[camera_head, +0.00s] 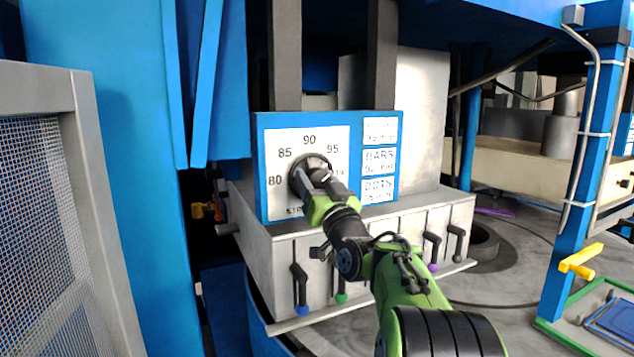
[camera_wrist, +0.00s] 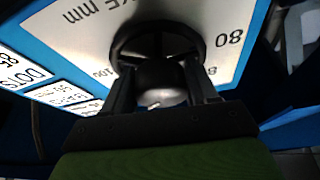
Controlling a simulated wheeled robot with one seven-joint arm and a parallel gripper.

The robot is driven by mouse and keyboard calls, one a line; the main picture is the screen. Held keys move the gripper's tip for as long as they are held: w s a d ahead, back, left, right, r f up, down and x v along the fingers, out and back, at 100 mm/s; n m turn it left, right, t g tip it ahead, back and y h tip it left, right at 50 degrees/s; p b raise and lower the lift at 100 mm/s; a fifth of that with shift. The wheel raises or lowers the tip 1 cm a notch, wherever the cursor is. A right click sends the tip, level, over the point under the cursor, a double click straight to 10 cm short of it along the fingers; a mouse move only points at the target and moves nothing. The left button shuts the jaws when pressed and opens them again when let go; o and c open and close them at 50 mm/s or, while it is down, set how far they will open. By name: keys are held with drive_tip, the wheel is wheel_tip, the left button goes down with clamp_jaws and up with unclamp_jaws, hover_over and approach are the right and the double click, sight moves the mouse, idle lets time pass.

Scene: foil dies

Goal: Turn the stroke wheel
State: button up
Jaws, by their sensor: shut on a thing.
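The stroke wheel (camera_head: 298,168) is a round black hand wheel on a white dial plate (camera_head: 285,137) marked 80, 85, 90 and 95, with a further mark partly covered by my arm. The plate sits on a blue panel on the front of the machine. My gripper (camera_head: 316,178) reaches the wheel from the lower right and hides part of it. In the wrist view my gripper (camera_wrist: 158,84) is shut on the wheel (camera_wrist: 150,29), with one dark finger on each side of a rounded grey hub (camera_wrist: 160,82). No pointer mark is clear.
Several black levers with coloured knobs, such as a blue-knobbed one (camera_head: 301,290), hang below the panel, close under my arm. A grey mesh guard (camera_head: 82,185) stands at left. A blue post (camera_head: 575,215) with a yellow handle (camera_head: 581,260) stands at right.

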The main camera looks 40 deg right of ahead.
drive_tip(key=m+h, duration=0.1)
drive_tip(key=m, duration=0.2)
drive_tip(key=m+g+h+p, duration=0.1)
drive_tip(key=m, duration=0.1)
drive_tip(key=shift+a+m+g+h, duration=0.1)
drive_tip(key=shift+m+g+h, duration=0.2)
drive_tip(key=shift+m+h, duration=0.1)
drive_tip(key=shift+m+g+h, duration=0.4)
drive_tip(key=shift+m+g, duration=0.3)
drive_tip(key=shift+m, duration=1.4)
drive_tip(key=o, duration=1)
drive_tip(key=b+v, duration=0.5)
drive_tip(key=v, duration=1)
drive_tip(key=shift+s+a+b, duration=0.3)
drive_tip(key=shift+b, duration=0.05)
